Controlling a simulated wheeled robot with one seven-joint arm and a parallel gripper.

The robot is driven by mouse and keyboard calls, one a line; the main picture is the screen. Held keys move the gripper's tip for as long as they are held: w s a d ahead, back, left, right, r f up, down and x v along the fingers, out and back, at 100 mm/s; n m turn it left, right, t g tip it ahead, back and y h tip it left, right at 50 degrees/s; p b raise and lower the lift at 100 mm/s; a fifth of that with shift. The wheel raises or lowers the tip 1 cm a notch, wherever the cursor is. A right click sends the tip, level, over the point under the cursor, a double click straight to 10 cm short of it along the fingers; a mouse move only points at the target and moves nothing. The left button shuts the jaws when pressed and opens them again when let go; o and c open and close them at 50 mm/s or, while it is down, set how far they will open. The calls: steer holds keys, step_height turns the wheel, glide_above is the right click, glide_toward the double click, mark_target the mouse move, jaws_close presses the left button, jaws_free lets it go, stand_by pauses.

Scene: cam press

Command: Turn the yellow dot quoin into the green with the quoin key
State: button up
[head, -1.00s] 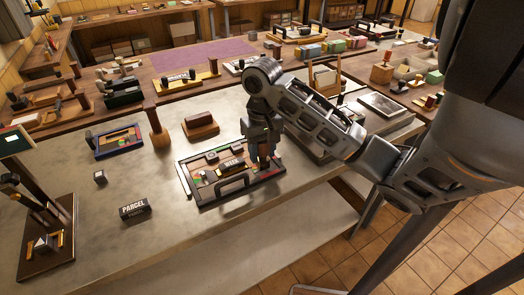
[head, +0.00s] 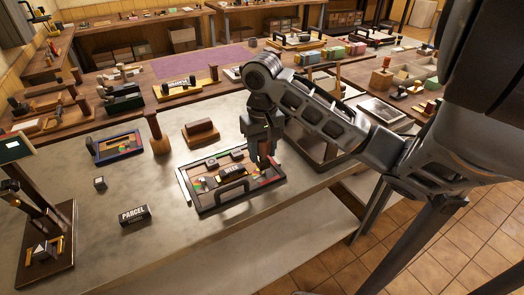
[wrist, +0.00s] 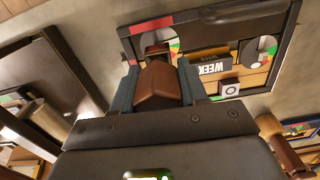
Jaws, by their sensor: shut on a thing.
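My gripper (head: 264,160) is over the right part of the dark locked frame (head: 212,208). In the wrist view its two blue-grey fingers (wrist: 158,92) are shut on a brown wooden handle (wrist: 160,84), which I take for the quoin key. The key's lower end is hidden, so I cannot tell whether it sits in a quoin. Beyond the handle, a round dial (wrist: 176,46) with green and red parts is partly covered. Another such dial (wrist: 262,50) lies to its right, past the WEEK type (wrist: 212,68). I cannot make out which quoin has the yellow dot.
A PARCEL block (head: 134,214) stands left of the frame on the metal bench. A brown wooden block (head: 200,132) and a blue-edged tray (head: 117,145) stand behind. A dark stand (head: 45,250) is at the far left. The bench front is clear.

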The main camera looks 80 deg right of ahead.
steer(key=shift+r, duration=2.55)
